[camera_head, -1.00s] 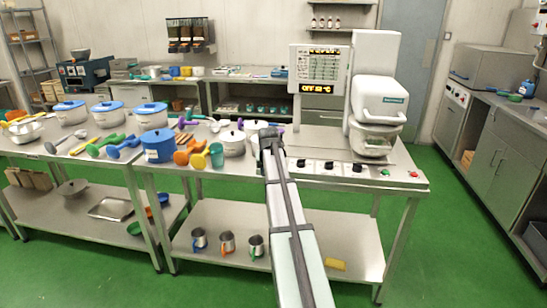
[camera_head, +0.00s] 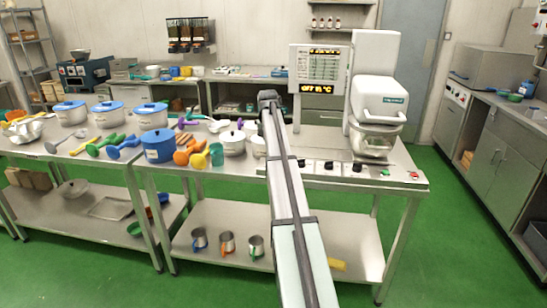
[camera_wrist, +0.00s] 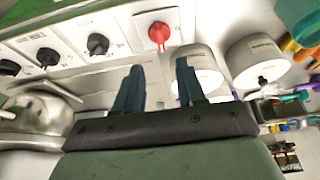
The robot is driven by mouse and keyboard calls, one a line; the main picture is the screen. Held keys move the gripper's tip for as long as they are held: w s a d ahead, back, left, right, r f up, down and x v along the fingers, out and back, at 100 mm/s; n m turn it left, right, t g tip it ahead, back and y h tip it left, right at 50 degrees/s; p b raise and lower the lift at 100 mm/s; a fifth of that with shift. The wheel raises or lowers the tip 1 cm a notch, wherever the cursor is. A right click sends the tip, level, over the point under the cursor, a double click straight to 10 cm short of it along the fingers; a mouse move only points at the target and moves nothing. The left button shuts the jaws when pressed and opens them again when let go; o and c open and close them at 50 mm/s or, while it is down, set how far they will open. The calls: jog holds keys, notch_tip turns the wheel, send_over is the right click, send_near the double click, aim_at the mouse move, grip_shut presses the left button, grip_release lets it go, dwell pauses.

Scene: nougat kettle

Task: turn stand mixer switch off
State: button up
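The white stand mixer (camera_head: 378,95) stands at the right end of the steel table, with its bowl (camera_head: 372,146) under the head. Black knobs (camera_head: 329,166) line the table front, with a green button (camera_head: 385,171) and a red button (camera_head: 414,175) to their right. In the wrist view a red knob (camera_wrist: 159,34) sits on a pale square plate beside the black knobs (camera_wrist: 97,43). My arm hides it in the head view. My gripper (camera_wrist: 160,66) is open and empty, its fingertips apart from the red knob. I cannot tell which control is the mixer switch.
A display panel (camera_head: 320,70) beside the mixer shows orange text that includes "OFF". White pots (camera_wrist: 258,60) stand close by the red knob in the wrist view. A blue pot (camera_head: 158,146) and several utensils crowd the table to the left of my arm.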

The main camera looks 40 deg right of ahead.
jog(key=x, duration=1.1)
jog(key=shift+f, duration=0.2)
jog(key=shift+c, duration=0.2)
grip_shut()
